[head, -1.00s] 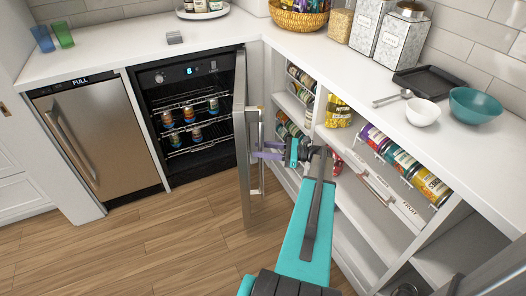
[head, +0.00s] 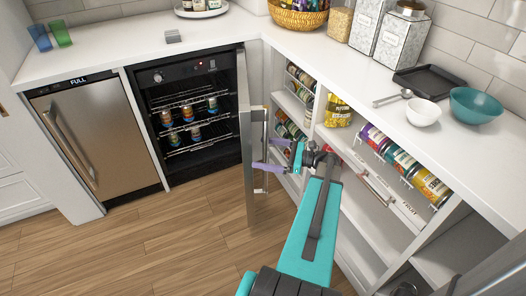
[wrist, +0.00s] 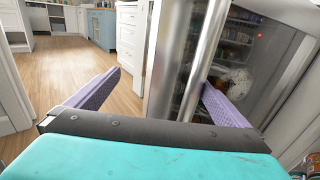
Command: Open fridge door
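The black-framed fridge (head: 190,108) stands under the counter at the left, its inside with racks and several cans in plain view. Its steel door (head: 247,150) is swung wide open, seen nearly edge-on, close to the shelf unit. The vertical bar handle (head: 265,132) is on the door's right-hand face; it also shows in the wrist view (wrist: 203,62). My gripper (head: 262,153) is at the handle with its purple fingers spread wide. In the wrist view, my gripper (wrist: 163,78) has the bar between its fingers, nearer the right one. Contact with the bar cannot be told.
A steel appliance (head: 97,138) marked FULL stands left of the fridge. The open shelf unit (head: 372,215) with cans and bags lies close on the right of the door and my arm. The wood floor (head: 170,245) in front is clear.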

